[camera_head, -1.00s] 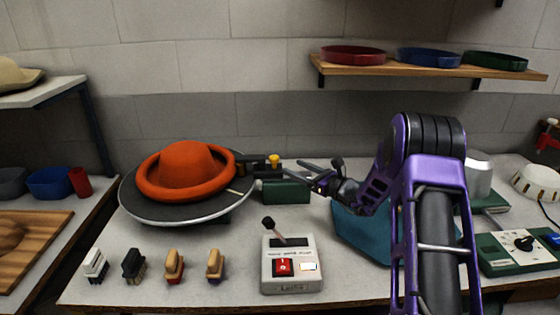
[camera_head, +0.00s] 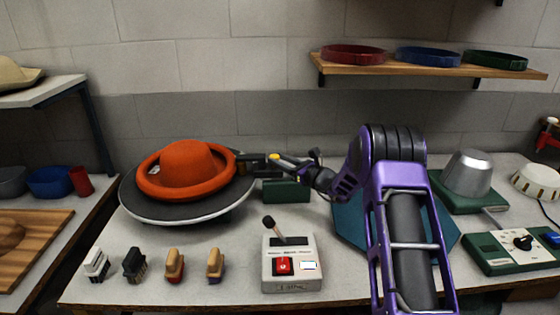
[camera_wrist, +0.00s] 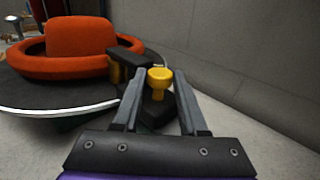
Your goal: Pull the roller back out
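The orange hat (camera_head: 188,165) sits crown up on a round dark turntable (camera_head: 155,205) with a pale rim. The black roller carriage (camera_head: 252,160) reaches in to the hat brim's right side. It has a yellow knob (camera_head: 274,157) on top and a green base (camera_head: 286,190) below. In the wrist view, a brass-coloured roller part (camera_wrist: 115,69) stands beside the brim; whether it touches is unclear. My gripper (camera_head: 287,163) is open at the knob. In the wrist view the yellow knob (camera_wrist: 160,83) lies between my gripper's fingertips (camera_wrist: 158,78), with no clear grip on it.
A control box (camera_head: 291,264) with a lever and red button stands in front. Several brushes (camera_head: 174,266) line the table's front left. A metal dome (camera_head: 466,172) stands right of my arm. A shelf (camera_head: 420,68) with coloured bands hangs on the wall.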

